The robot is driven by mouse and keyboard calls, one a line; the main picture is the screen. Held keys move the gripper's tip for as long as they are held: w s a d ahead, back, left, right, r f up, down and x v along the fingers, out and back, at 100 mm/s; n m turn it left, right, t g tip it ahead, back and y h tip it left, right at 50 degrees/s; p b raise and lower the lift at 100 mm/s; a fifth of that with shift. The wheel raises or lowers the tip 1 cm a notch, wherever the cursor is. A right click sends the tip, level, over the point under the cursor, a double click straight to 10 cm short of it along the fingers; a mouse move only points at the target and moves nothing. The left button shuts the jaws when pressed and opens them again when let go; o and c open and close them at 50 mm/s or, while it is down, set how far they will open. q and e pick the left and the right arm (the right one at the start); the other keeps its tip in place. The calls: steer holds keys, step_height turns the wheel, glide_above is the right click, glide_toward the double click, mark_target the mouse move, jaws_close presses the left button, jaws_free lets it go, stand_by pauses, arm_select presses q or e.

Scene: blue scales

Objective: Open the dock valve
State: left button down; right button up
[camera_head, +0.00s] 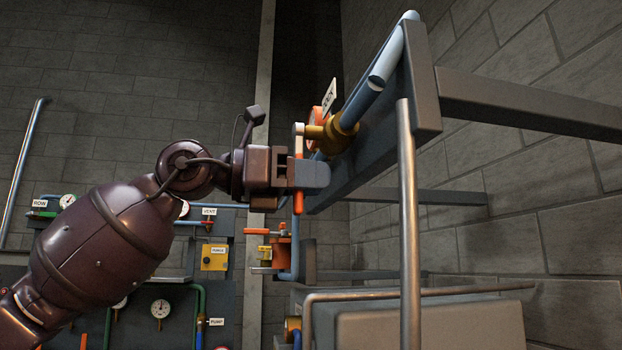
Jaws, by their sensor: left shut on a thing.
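The dock valve has a brass body (330,136) on a light blue pipe (372,88), which runs along a tilted grey panel. A white tag (329,97) with partly readable lettering stands beside it. The valve's orange lever (299,202) hangs roughly vertical, with a pale upper end by the brass body. My left gripper (308,176) reaches in from the left and is shut on the lever, below the brass body. The fingers hide the middle of the lever; its lower end shows beneath them. My right gripper is out of view.
A grey post (408,220) and a grey beam (530,104) stand to the right of the valve. Below are an orange fitting (281,249) and a grey box (420,325). A panel with gauges (160,308) and a yellow box (214,257) is behind at left.

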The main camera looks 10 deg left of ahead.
arm_select(q)
steer(key=shift+s+d+r+n+b, duration=0.25)
steer(key=shift+s+n+b, duration=0.5)
steer(key=shift+n, duration=0.45)
steer(key=shift+s+d+r+n+b, duration=0.2)
steer(key=shift+s+n+b, duration=0.3)
steer(key=shift+n+b, duration=0.55)
steer(key=shift+s+d+r+n+b, duration=0.2)
steer(key=shift+s+n+b, duration=0.5)
steer(key=shift+n, duration=0.65)
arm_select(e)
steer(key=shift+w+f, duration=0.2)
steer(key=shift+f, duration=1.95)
